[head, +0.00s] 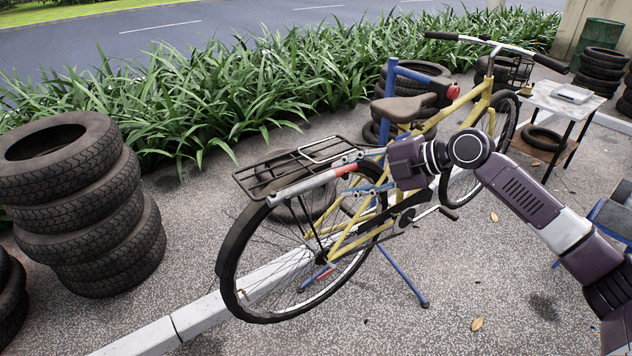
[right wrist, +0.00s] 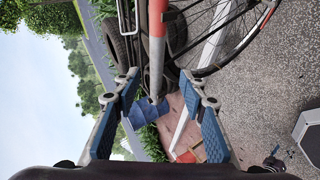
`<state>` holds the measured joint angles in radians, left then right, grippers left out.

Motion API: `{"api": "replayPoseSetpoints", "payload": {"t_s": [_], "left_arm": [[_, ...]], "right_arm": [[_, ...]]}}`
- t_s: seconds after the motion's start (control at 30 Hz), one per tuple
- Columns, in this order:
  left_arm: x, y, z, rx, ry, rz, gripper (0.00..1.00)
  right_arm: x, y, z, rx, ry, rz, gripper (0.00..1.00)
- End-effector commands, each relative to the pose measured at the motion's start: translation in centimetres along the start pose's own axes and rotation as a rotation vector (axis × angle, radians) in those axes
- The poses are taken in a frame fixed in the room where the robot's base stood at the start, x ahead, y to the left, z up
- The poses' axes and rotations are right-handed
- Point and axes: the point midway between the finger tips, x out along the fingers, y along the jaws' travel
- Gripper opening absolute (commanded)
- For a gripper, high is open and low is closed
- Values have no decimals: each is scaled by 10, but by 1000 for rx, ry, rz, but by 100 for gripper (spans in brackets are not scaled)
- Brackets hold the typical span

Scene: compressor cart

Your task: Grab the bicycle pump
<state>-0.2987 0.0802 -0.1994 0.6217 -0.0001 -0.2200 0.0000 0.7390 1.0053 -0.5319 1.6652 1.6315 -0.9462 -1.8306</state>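The bicycle pump, seen as a slim silver tube with a red section (head: 303,187), slants beside the rear rack of the yellow bicycle (head: 345,238). In the right wrist view the silver and red tube (right wrist: 157,50) runs down from the top edge, its lower end between my fingers. My right gripper (head: 358,172) is at the pump's right end in the head view. In the right wrist view its blue-padded fingers (right wrist: 160,88) are spread, with gaps on both sides of the tube. My left gripper is not in view.
A blue repair stand (head: 405,275) supports the bicycle, with legs on the paving. Stacked tyres (head: 85,205) stand at the left. A small table (head: 562,105) is at the upper right. Plants (head: 230,85) line the road behind.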

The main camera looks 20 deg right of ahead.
Motion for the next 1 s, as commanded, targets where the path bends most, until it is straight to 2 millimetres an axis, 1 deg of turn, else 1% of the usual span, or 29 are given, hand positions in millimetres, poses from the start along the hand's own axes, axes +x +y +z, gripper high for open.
{"api": "replayPoseSetpoints", "payload": {"t_s": [0.07,0.27,0.43,0.5,0.6,0.7,0.87,1.0], "left_arm": [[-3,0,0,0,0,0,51],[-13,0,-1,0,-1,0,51],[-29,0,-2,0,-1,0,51],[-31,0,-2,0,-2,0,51],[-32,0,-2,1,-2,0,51],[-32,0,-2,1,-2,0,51],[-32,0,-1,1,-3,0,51],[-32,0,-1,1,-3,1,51]], "right_arm": [[4,5,1,-5,1,8,39],[26,7,-2,-6,3,7,39],[51,10,-6,-6,4,5,39],[62,9,-5,-4,3,7,39],[71,7,-4,-4,1,6,39],[75,6,-4,-6,1,6,39],[75,5,-4,-6,0,6,39],[74,5,-4,-6,1,6,24]]}}
